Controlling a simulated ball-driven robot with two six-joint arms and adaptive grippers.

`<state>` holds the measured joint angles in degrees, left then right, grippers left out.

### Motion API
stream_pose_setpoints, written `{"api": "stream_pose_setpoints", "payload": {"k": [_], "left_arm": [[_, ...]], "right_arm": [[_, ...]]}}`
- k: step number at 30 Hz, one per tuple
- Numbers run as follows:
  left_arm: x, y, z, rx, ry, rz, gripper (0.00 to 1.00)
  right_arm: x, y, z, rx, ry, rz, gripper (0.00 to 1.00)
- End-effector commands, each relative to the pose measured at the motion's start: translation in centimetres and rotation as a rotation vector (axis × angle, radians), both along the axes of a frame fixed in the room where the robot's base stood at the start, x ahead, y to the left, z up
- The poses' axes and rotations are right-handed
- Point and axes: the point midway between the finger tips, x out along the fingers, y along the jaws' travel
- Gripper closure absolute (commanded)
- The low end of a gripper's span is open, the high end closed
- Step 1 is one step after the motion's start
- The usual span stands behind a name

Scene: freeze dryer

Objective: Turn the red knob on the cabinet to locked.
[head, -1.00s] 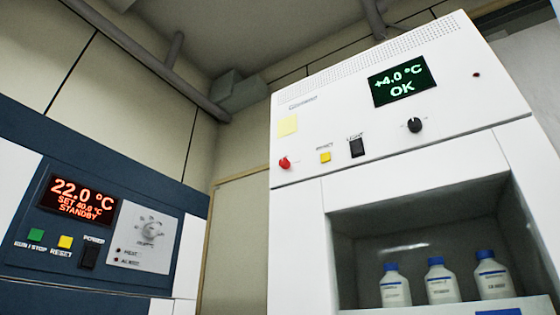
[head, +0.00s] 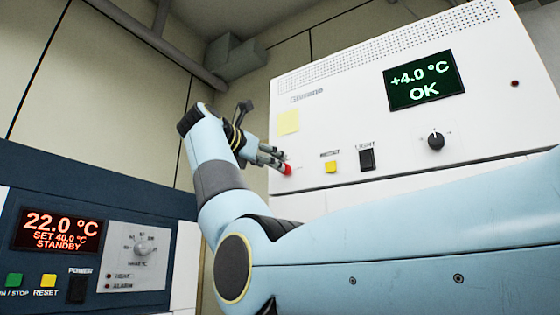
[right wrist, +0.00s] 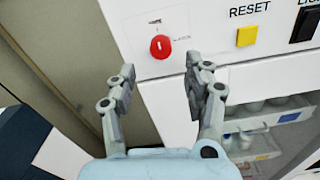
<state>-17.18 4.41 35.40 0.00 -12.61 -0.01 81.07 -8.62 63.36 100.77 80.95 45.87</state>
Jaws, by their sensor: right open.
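The red knob (head: 286,169) is at the lower left of the white cabinet's (head: 330,106) upper panel. In the right wrist view the red knob (right wrist: 160,46) shows whole, with small markings beside it that are too small to read. My right gripper (head: 279,158) reaches the knob's area from the left in the head view. In the right wrist view my right gripper (right wrist: 164,78) is open and empty. Its two fingers point toward the knob, which shows beyond and between their tips. I cannot tell whether they touch it. My left gripper is not in view.
A yellow reset button (right wrist: 247,36) and a black light switch (head: 367,159) sit right of the knob. A black dial (head: 436,141) is further right. A blue unit (head: 110,199) stands at left. Bottles stand in the cabinet's opening below in the right wrist view.

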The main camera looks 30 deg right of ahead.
Motion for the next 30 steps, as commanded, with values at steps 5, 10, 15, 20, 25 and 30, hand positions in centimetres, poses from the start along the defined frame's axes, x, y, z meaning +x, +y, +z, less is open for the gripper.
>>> {"api": "stream_pose_setpoints", "payload": {"k": [5,10,15,20,25,30], "left_arm": [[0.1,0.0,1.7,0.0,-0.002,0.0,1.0],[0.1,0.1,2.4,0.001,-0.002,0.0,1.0],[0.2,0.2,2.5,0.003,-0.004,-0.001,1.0],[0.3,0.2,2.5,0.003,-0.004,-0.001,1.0],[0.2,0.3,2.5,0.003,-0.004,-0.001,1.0],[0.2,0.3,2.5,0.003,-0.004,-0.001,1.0]], "right_arm": [[1.2,-3.2,0.3,-0.002,0.003,-0.002,0.49],[2.0,-4.9,0.2,-0.002,0.001,-0.001,0.49],[2.2,-5.3,0.0,-0.002,0.001,0.001,0.49],[2.2,-5.3,0.0,-0.003,0.001,0.001,0.49],[2.2,-5.3,0.0,-0.003,0.001,0.001,0.68],[2.2,-5.3,0.0,-0.003,0.001,0.001,0.91]]}}
